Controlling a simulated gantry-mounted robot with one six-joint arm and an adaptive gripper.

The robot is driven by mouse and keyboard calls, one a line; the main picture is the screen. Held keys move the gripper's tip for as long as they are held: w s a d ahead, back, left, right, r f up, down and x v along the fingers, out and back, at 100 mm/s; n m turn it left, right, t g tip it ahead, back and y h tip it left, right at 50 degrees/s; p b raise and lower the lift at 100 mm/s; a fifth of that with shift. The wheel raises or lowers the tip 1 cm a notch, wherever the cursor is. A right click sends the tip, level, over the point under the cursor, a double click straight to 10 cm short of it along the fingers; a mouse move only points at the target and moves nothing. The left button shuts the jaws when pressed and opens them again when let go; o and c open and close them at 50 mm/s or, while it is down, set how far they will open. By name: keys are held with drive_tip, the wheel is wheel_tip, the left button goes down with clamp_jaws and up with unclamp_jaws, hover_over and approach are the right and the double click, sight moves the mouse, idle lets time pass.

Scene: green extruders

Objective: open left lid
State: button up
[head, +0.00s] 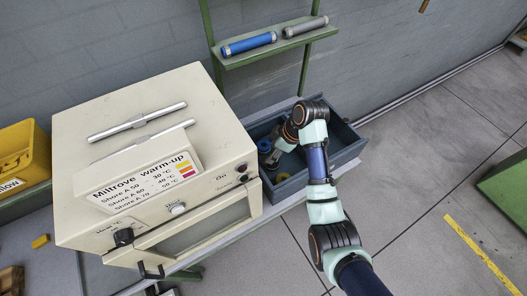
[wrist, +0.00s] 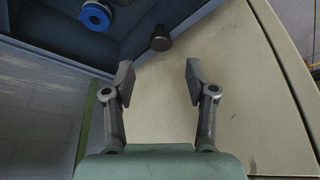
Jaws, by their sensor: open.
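A cream box (head: 85,130) labelled "Miltrove warm-up" stands at the left in the head view. Long metal bars (head: 137,121) lie along its top; I cannot tell which part is the left lid. My gripper shows in the wrist view (wrist: 159,82), its two fingers wide apart with nothing between them. A cream surface (wrist: 235,50) with a curved seam lies beyond and right of the fingers. A dark round knob (wrist: 160,38) is just beyond the gap. In the head view my arm reaches over the blue-grey bin, and the fingertips are not clear.
The blue-grey bin (head: 345,140) stands right of the box and holds a blue spool (wrist: 95,16). A green shelf (head: 285,47) behind carries a blue cylinder (head: 249,44) and a grey one (head: 306,27). A yellow crate (head: 25,150) is far left.

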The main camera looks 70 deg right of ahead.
sight(264, 160)
drive_tip(key=b+x, duration=0.1)
drive_tip(key=x, duration=0.6)
clamp_jaws()
